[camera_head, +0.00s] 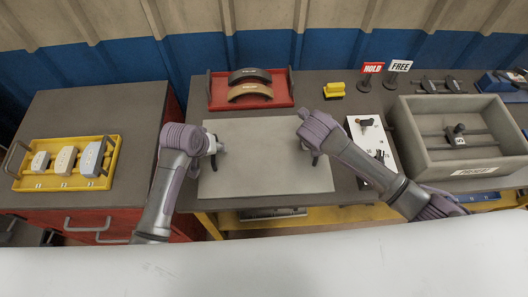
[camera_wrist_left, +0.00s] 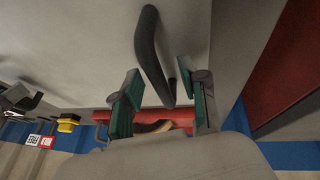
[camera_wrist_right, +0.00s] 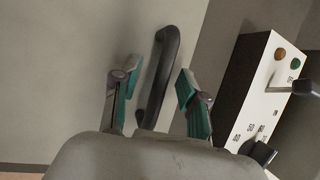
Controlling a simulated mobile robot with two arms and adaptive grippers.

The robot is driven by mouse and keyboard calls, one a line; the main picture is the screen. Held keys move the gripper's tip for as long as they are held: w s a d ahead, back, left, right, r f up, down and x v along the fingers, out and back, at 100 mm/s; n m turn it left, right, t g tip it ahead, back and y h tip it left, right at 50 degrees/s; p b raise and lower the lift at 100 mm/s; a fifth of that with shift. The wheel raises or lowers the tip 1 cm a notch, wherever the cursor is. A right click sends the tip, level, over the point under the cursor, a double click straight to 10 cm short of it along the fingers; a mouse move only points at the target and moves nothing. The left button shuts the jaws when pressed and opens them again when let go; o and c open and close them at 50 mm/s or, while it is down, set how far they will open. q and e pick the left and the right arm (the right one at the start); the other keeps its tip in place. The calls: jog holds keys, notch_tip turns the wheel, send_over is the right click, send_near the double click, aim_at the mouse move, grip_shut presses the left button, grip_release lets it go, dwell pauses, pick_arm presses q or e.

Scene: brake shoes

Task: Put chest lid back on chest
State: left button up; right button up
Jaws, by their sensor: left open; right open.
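The chest lid (camera_head: 262,165) is a flat grey panel lying on the table in the middle of the head view, with a black handle near each short side. My left gripper (camera_head: 214,158) is open at the lid's left side; in the left wrist view the left handle (camera_wrist_left: 148,50) runs between its spread fingers. My right gripper (camera_head: 314,157) is open at the right side; in the right wrist view the right handle (camera_wrist_right: 160,75) lies between its fingers. The chest (camera_head: 410,140) appears to be the open grey box at the right, holding a dark fixture (camera_head: 457,131).
A red tray (camera_head: 217,105) with curved brake shoes stands behind the lid. A white control panel (camera_head: 356,130) stands between lid and chest. A yellow object (camera_head: 334,90) and two sign stands, HOLD (camera_head: 372,68) and FREE (camera_head: 400,66), are behind. A yellow tray (camera_head: 25,185) holds blocks at left.

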pick_arm(q)
grip_shut()
pick_arm(e)
grip_shut()
